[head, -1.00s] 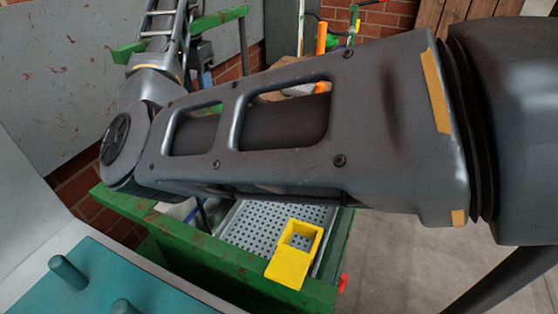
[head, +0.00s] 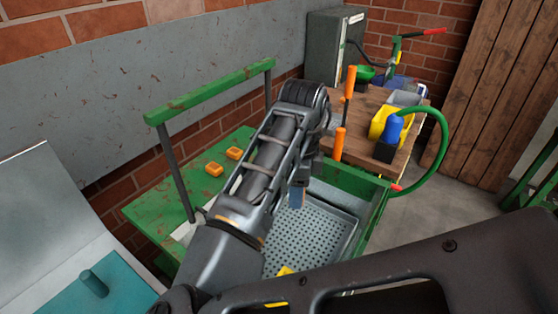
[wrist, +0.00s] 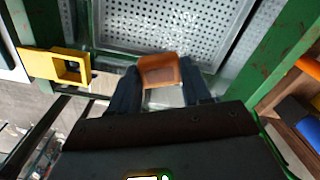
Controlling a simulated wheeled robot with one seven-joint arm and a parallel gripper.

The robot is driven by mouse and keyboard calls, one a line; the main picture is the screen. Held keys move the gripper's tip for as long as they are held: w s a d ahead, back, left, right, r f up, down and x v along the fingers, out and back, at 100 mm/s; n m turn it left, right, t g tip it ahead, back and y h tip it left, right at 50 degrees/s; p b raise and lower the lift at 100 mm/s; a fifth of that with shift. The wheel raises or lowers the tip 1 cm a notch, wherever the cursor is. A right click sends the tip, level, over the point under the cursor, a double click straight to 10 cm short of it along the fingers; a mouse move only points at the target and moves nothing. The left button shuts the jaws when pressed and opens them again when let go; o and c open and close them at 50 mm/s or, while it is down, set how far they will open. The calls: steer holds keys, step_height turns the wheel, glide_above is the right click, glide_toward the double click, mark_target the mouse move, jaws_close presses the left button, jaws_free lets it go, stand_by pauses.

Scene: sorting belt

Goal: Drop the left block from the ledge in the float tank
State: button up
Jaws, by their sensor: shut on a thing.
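My gripper (head: 297,197) hangs over the grey tank with a perforated floor (head: 310,238), set in a green frame. In the wrist view its two dark fingers (wrist: 160,88) are shut on an orange-brown block (wrist: 160,70). The block overlaps the near edge of the tank (wrist: 120,35) in that view; its height above the tank is hard to tell. Two orange blocks, a left one (head: 214,169) and a right one (head: 234,153), lie on the green ledge (head: 160,208) left of my arm.
A yellow holder with a square opening (wrist: 55,65) sits at the tank's edge. A green rail (head: 210,92) stands over the ledge. A wooden bench (head: 370,120) behind carries orange-handled tools, a blue bottle (head: 391,130) and a green hose (head: 440,140).

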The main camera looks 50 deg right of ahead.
steer(key=shift+s+m, duration=0.3)
steer(key=shift+s, duration=0.45)
steer(key=shift+f, duration=0.2)
step_height(320, 180, down, 10)
steer(key=b, duration=0.6)
steer(key=shift+r+b, duration=0.2)
steer(key=shift+b, duration=0.1)
steer(key=o, duration=1.1)
steer(key=shift+d+r, duration=0.1)
steer(key=shift+r, duration=0.05)
